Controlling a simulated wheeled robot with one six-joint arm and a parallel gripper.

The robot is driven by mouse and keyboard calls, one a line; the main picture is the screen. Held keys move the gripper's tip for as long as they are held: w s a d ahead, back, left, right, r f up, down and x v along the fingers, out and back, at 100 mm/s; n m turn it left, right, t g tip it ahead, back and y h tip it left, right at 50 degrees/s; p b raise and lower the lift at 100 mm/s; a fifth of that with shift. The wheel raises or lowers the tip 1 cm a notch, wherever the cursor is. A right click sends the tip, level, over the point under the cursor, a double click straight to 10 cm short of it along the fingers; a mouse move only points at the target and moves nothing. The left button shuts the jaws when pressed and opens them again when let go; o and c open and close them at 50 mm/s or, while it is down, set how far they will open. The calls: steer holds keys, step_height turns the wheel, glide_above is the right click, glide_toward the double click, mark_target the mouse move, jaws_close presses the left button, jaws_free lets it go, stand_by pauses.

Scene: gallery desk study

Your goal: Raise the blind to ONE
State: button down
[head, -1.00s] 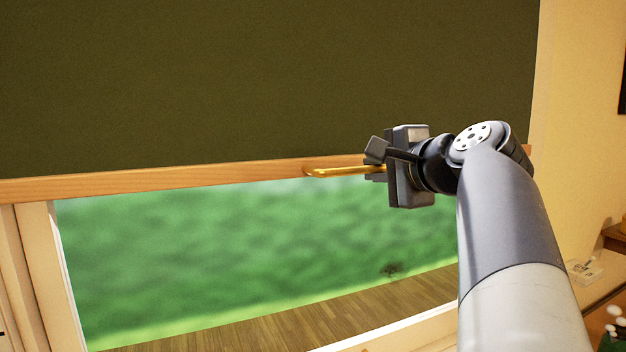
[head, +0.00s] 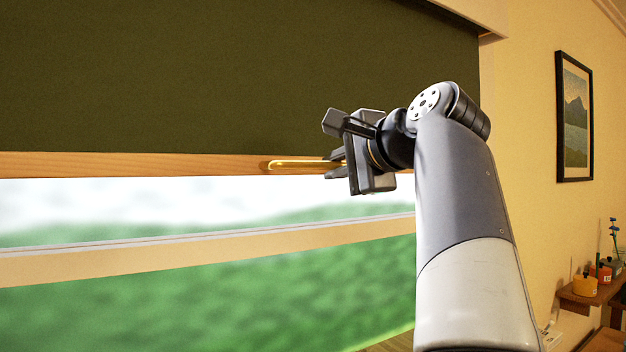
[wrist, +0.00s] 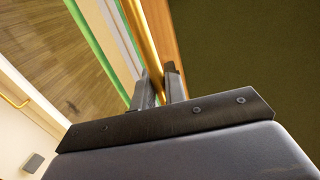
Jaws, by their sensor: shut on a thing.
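The dark green blind (head: 230,80) hangs over the upper part of the window. A wooden bar (head: 130,164) runs along its lower edge and carries a brass pull handle (head: 295,165). My gripper (head: 333,166) is shut on the handle near its right end. In the wrist view the two fingers (wrist: 161,90) stand on either side of the brass handle (wrist: 140,40), beside the wooden bar (wrist: 162,38) and the green cloth (wrist: 240,50). No mark reading ONE is visible.
A pale window crossbar (head: 200,252) lies below the blind, with blurred green ground and white sky behind. A framed picture (head: 574,116) hangs on the right wall. A wooden shelf (head: 595,292) with small pots stands at lower right.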

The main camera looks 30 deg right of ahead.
steer(key=shift+r, duration=0.2)
steer(key=c, duration=1.6)
jaws_free()
steer(key=shift+o, duration=0.2)
steer(key=b+v, duration=0.1)
steer(key=v, duration=0.9)
steer(key=shift+s, duration=0.4)
steer(key=shift+w, duration=0.1)
steer(key=shift+p+x, duration=0.5)
steer(key=shift+x, duration=4.7)
steer(key=shift+w, duration=0.15)
